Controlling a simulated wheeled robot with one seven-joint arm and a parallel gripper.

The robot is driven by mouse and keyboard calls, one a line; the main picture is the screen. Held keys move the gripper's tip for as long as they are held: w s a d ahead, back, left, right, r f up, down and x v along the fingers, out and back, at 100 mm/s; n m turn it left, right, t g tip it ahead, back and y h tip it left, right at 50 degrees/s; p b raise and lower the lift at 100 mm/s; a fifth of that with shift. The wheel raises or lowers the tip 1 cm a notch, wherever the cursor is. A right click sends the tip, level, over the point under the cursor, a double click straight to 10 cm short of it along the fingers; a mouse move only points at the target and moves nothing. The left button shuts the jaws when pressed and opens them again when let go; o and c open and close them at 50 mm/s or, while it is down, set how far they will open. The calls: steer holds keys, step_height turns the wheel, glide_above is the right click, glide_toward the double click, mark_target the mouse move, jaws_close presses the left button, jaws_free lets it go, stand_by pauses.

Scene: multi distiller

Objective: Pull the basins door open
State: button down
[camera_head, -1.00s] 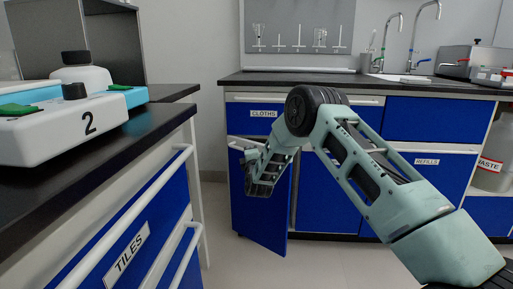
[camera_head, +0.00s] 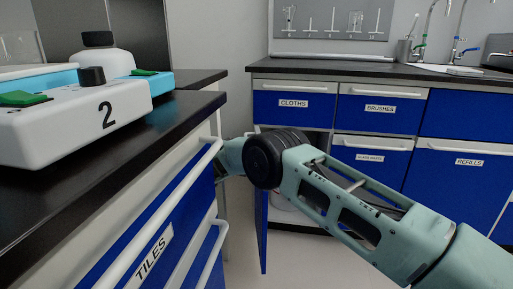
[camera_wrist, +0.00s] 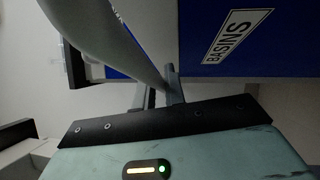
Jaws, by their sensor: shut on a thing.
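The basins door (camera_wrist: 275,45) fills the upper right of the wrist view, blue with a white BASINS label (camera_wrist: 238,36). In the head view the door (camera_head: 262,235) stands swung out, seen nearly edge-on, with the cabinet's inside open beside it. A pale handle bar (camera_wrist: 115,38) runs along the door in the wrist view. My gripper (camera_wrist: 162,92) is shut on this bar, its fingers at the bar's lower end. In the head view the fingers are hidden behind my arm and the counter on the left.
The TILES drawer front and its rail (camera_head: 165,200) stand close to my gripper on the left. A pale object (camera_head: 288,208) shows inside the opened cabinet. CLOTHS (camera_head: 294,103) and REFILLS (camera_head: 468,162) fronts are shut. Floor shows below the door.

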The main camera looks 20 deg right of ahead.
steer(key=shift+w+a+f+m+g+h, duration=0.1)
steer(key=shift+w+a+m+g+h, duration=0.1)
steer(key=shift+a+m+g+h, duration=0.15)
steer(key=shift+d, duration=0.1)
stand_by(0.3)
steer(key=c, duration=1.5)
jaws_free()
